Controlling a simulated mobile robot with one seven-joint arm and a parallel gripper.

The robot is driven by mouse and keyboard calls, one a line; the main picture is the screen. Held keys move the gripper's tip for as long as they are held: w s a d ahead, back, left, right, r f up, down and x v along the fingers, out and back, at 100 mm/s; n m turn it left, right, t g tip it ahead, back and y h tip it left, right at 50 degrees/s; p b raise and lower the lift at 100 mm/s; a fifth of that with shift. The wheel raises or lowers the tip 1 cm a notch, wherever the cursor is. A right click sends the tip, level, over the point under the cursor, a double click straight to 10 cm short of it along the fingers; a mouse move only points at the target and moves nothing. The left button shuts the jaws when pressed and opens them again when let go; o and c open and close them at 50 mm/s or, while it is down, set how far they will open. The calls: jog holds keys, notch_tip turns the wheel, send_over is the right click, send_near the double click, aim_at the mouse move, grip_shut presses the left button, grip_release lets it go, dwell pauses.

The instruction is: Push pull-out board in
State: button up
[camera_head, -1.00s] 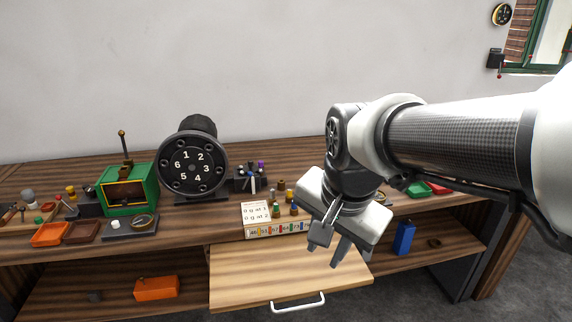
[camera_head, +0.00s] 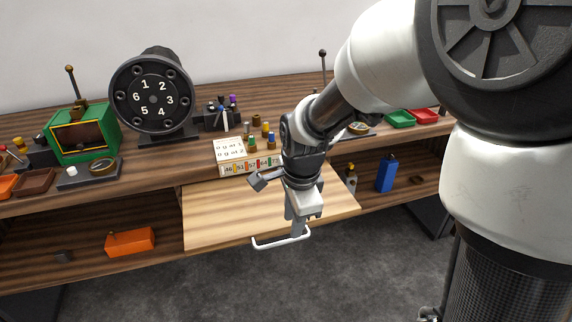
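The pull-out board (camera_head: 225,210) is a pale wooden panel sticking out from under the workbench top, toward me. A white bar handle (camera_head: 272,243) runs along its front edge. My gripper (camera_head: 297,228) points down at the right end of the handle, over the board's front edge. Its fingers overlap the handle in the picture; I cannot tell whether they touch it. The fingers are seen nearly edge-on, so the gap between them is unclear. My gripper and wrist hide part of the board's right half.
On the workbench (camera_head: 200,165) above stand a white labelled box (camera_head: 235,155), a black numbered dial drum (camera_head: 153,95) and a green case (camera_head: 85,135). Below, an orange box (camera_head: 131,242) and a blue bottle (camera_head: 386,173) stand on the shelf. The floor in front is clear.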

notch_tip(320, 180, down, 6)
jog(key=w+b, duration=0.1)
jog(key=shift+a+f, duration=0.15)
jog(key=shift+f, duration=0.05)
jog(key=shift+w, duration=0.1)
grip_shut()
